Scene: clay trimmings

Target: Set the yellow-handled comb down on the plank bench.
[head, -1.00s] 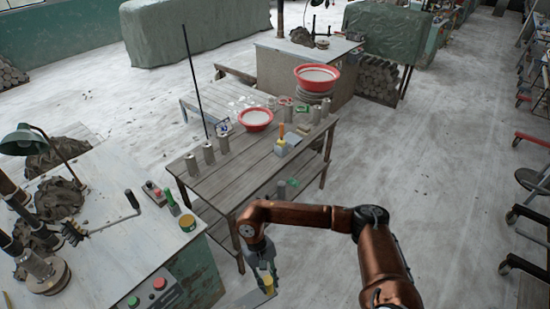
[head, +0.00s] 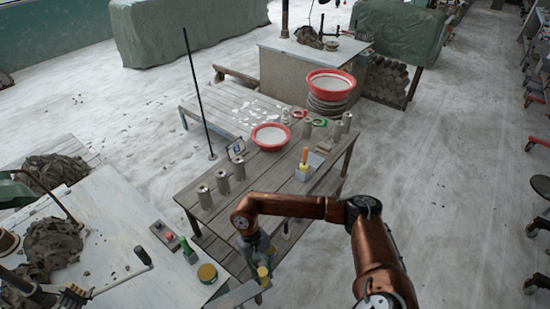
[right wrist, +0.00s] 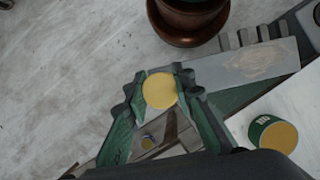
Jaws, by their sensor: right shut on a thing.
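My right gripper (head: 262,266) is shut on the yellow-handled comb and holds it near the front end of the plank bench. In the right wrist view, the gripper (right wrist: 160,95) has its green fingers on both sides of the comb's round yellow handle end (right wrist: 161,90). The comb's grey toothed plate (right wrist: 240,65) reaches out to the upper right there. In the head view, the yellow handle (head: 263,277) shows below the fingers. The plank bench (head: 240,206) is a grey wooden table with bare boards near its front. My left gripper is not in view.
Several metal cans (head: 222,182), a red-rimmed bowl (head: 270,137) and an orange-handled tool (head: 304,156) stand on the bench. A white worktable (head: 110,235) lies left, with a yellow-topped green tin (head: 207,273) at its edge. Open floor (head: 455,210) lies right.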

